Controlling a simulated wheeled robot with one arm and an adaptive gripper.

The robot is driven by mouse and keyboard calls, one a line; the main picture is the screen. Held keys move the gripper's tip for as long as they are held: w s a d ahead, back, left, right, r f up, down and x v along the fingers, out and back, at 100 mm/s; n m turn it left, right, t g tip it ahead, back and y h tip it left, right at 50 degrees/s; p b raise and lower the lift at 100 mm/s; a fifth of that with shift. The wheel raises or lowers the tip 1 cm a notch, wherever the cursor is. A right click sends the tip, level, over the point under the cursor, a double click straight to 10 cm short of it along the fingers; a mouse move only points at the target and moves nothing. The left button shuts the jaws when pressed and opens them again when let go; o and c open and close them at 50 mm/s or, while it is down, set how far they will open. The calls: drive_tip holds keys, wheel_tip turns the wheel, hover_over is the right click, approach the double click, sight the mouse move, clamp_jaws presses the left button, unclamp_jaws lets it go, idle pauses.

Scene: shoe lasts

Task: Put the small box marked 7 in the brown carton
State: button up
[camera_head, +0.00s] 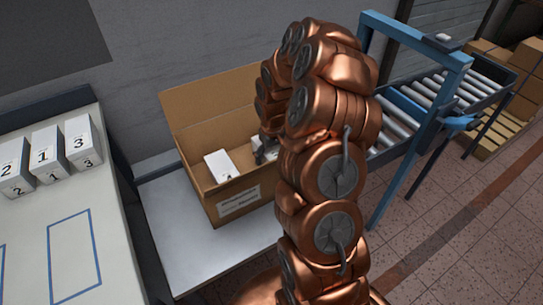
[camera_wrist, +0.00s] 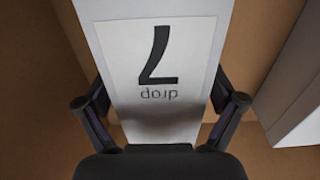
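The small white box marked 7 (camera_wrist: 158,100) fills the middle of the wrist view, its label upside down with the word "drop". My gripper (camera_wrist: 160,105) has one finger against each side of it and looks shut on it. In the head view my gripper (camera_head: 264,148) reaches into the open brown carton (camera_head: 193,192), mostly hidden behind my arm; the held box is hard to make out there. Brown carton walls surround the box in the wrist view (camera_wrist: 40,80). Whether the box touches the carton floor cannot be told.
Another white box (camera_head: 221,166) lies in the carton's left part and shows at the wrist view's right edge (camera_wrist: 302,90). The carton stands on a pale table (camera_head: 200,250). Boxes marked 2, 1 and 3 (camera_head: 46,152) stand on the left bench. A roller conveyor (camera_head: 395,120) is behind my arm.

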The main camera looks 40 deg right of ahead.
sight(272, 149)
idle(0.3)
wheel_tip(272, 149, up, 12)
drive_tip(key=shift+r+b, duration=0.15)
drive_tip(key=shift+b, duration=0.7)
drive_tip(key=shift+r, duration=0.1)
